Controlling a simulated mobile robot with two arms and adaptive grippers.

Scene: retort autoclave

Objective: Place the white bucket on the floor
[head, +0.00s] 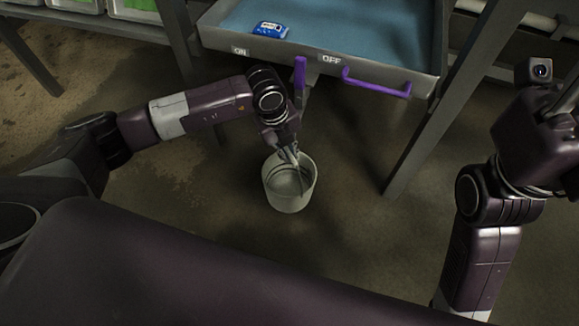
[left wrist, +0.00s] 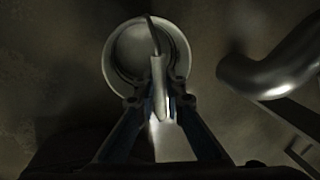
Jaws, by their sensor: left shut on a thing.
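The white bucket (head: 291,192) is upright, low near the floor, below the front of the table; I cannot tell whether its base touches the floor. My left gripper (head: 288,152) reaches down to it from above and is shut on its handle. In the left wrist view the bucket (left wrist: 118,53) looks empty, and the fingers of the left gripper (left wrist: 159,88) close around the upright handle at its middle. My right arm is at the right of the head view; its gripper's fingers are not visible.
A grey table (head: 415,62) with a blue surface stands ahead, holding a blue packet (head: 270,29). A purple lever (head: 300,76) and a purple handle (head: 376,84) are on its front, near ON and OFF labels. Brown floor (head: 345,225) around the bucket is clear.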

